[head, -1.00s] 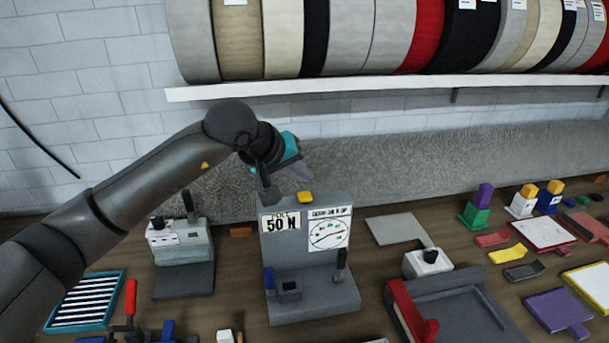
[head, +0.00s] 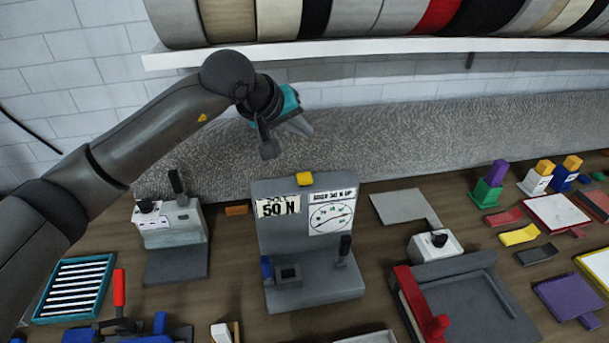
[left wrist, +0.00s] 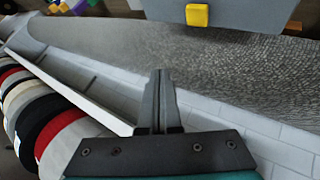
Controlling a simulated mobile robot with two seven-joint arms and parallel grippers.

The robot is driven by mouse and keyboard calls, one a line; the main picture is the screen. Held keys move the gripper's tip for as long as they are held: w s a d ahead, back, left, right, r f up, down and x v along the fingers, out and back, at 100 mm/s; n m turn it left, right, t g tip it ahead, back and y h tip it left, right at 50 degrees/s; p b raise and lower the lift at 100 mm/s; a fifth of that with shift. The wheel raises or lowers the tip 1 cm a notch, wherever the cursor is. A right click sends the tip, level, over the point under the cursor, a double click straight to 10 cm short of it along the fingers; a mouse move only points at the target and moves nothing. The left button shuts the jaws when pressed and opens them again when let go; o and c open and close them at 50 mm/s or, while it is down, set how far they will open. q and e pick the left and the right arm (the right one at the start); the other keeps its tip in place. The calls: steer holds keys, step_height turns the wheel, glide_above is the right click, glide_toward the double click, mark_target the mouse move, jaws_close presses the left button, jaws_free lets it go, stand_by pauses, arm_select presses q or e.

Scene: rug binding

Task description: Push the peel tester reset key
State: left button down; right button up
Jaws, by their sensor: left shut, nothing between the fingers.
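The peel tester (head: 306,240) is a grey stand on the bench with a "50 N" sign and a dial on its upright panel. A yellow key (head: 304,179) sits on the panel's top edge. The key also shows at the top of the left wrist view (left wrist: 197,15). My left gripper (head: 302,127) is shut and empty, above and behind the key, clear of it. In the left wrist view its closed fingers (left wrist: 160,85) point toward the tester, with a gap to the key. My right gripper is not in view.
A grey device (head: 172,235) stands left of the tester, and a red-edged fixture (head: 460,300) stands right of it. A shelf (head: 400,48) with carpet rolls hangs above. A long grey carpet roll (head: 400,140) lies behind the tester. Small coloured blocks and trays fill the right side.

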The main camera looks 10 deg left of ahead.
arm_select(q)
steer(key=b, duration=0.4)
glide_above(302, 179)
step_height(302, 179, down, 7)
steer(key=shift+f, duration=0.1)
steer(key=shift+f+b, duration=0.7)
steer(key=shift+b, duration=0.15)
stand_by(1.2)
steer(key=shift+f+b, duration=0.4)
steer(key=shift+b, duration=0.2)
steer(key=shift+s+f+b, duration=0.1)
steer(key=shift+f+b, duration=0.5)
steer(key=shift+b, duration=0.05)
stand_by(0.5)
steer(key=shift+r, duration=0.1)
steer(key=shift+r+p, duration=0.4)
steer(key=shift+r, duration=0.45)
steer(key=shift+r, duration=0.15)
